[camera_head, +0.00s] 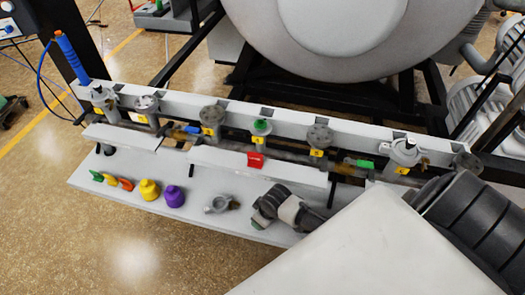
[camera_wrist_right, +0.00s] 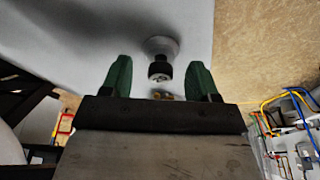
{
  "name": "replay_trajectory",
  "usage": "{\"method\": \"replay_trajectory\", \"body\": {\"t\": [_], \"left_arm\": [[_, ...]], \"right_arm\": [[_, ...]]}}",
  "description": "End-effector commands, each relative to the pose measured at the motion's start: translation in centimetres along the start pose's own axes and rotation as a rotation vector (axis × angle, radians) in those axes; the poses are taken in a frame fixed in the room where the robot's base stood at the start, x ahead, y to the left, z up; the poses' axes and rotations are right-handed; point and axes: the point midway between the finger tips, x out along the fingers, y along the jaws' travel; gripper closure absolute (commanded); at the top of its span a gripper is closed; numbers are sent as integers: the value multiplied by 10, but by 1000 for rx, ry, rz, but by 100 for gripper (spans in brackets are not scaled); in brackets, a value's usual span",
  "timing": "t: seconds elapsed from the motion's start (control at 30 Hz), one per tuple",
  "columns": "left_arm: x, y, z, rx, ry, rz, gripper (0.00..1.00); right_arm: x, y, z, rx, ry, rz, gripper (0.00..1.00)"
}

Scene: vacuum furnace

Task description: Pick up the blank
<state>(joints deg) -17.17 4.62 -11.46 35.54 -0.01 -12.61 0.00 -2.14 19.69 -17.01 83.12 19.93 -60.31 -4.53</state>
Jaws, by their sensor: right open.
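In the right wrist view my right gripper (camera_wrist_right: 160,80) is open, its two green fingers spread apart. Between and beyond them is a pale grey, cone-shaped part (camera_wrist_right: 161,45) with a black ringed end, set against a pale surface. A small brass-coloured piece shows just below it. Neither appears gripped. In the head view a small grey metal fitting (camera_head: 218,204) lies on the lower pale shelf; it may be the blank, but I cannot tell. My left gripper is not in view.
The lower shelf (camera_head: 130,190) also holds a yellow knob (camera_head: 149,190), a purple knob (camera_head: 174,196) and small coloured tags. A rail with several numbered valves (camera_head: 209,118) runs behind it, before a large round chamber (camera_head: 345,25). A black-and-grey jointed part (camera_head: 288,208) is right of the fitting.

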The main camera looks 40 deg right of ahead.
Motion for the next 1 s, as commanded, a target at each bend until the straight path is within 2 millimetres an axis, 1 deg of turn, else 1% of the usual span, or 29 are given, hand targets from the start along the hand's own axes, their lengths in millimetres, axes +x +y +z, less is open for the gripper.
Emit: {"method": "replay_trajectory", "body": {"t": [0.03,0.1,0.33,0.37,0.6,0.67,0.7,1.0], "left_arm": [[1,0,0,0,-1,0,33],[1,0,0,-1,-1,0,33],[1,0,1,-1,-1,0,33],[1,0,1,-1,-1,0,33],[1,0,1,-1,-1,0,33],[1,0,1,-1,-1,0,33],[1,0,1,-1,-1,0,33],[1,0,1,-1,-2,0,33]], "right_arm": [[6,0,0,1,-1,0,40],[9,0,0,1,0,0,40],[10,0,0,0,1,0,40],[10,0,0,0,1,0,43],[10,0,0,0,0,0,80],[10,0,0,0,0,0,89],[10,0,0,0,1,0,92],[8,0,0,0,0,0,92]]}}
